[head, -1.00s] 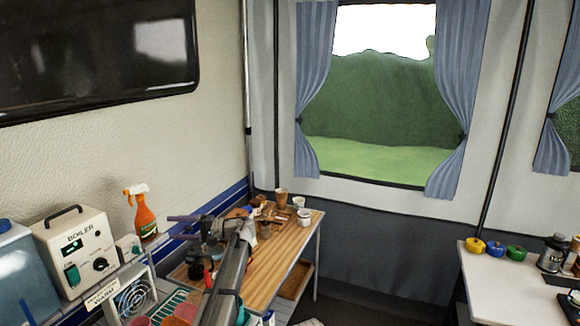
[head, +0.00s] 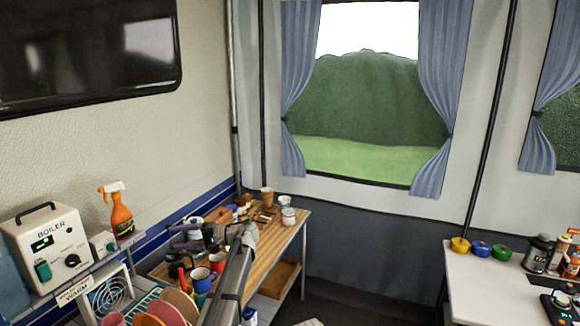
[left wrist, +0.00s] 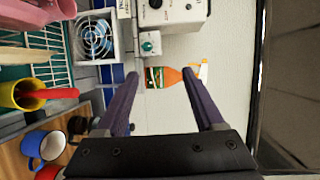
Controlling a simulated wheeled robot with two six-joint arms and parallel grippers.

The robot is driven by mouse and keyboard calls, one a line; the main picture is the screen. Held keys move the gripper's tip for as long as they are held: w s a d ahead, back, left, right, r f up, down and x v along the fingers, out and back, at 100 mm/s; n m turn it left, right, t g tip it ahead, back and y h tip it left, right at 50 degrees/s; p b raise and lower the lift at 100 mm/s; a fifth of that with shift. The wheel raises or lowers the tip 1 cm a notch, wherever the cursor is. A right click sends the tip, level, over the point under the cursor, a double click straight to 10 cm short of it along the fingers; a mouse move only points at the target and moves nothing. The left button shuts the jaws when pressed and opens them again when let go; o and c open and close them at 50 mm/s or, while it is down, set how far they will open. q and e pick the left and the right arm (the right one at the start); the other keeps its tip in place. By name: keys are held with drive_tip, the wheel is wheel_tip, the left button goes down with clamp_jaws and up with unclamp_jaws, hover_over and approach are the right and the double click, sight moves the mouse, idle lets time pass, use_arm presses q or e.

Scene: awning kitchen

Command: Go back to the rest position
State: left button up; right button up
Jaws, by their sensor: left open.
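My left gripper (head: 180,236) is open and empty in the head view. It is above the left part of the wooden table (head: 262,249), with my forearm reaching up from the bottom edge. In the left wrist view its two dark fingers (left wrist: 160,74) stand apart with nothing between their tips. An orange spray bottle (left wrist: 168,77) shows behind the gap between them and stands apart from the gripper. My right gripper is not in view.
Mugs and cups (head: 201,280) crowd the wooden table's near left. A dish rack with plates (head: 168,310) is below. The boiler (head: 50,247) stands at left along the wall. A white counter (head: 490,285) with jars is at right. The floor between is open.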

use_arm(q)
drive_tip(key=s+d+f+m+t+h+b, duration=0.1)
drive_tip(key=s+d+f+h+b, duration=0.25)
drive_tip(key=s+d+f, duration=0.45)
drive_tip(key=s+d+f+m+h+b, duration=0.15)
drive_tip(key=s+d+f+h, duration=0.35)
drive_tip(key=s+f, duration=0.5)
drive_tip(key=s+d+f+h+b, duration=0.2)
drive_tip(key=s+d+f, duration=0.3)
drive_tip(key=s+d, duration=0.3)
drive_tip(key=s+d+f+m+g+h+b, duration=0.1)
drive_tip(key=s+d+f+h+b, duration=0.1)
drive_tip(key=s+d+f+h, duration=0.3)
drive_tip(key=s+d+f, duration=0.1)
drive_tip(key=s+d, duration=0.2)
drive_tip(key=s, duration=0.3)
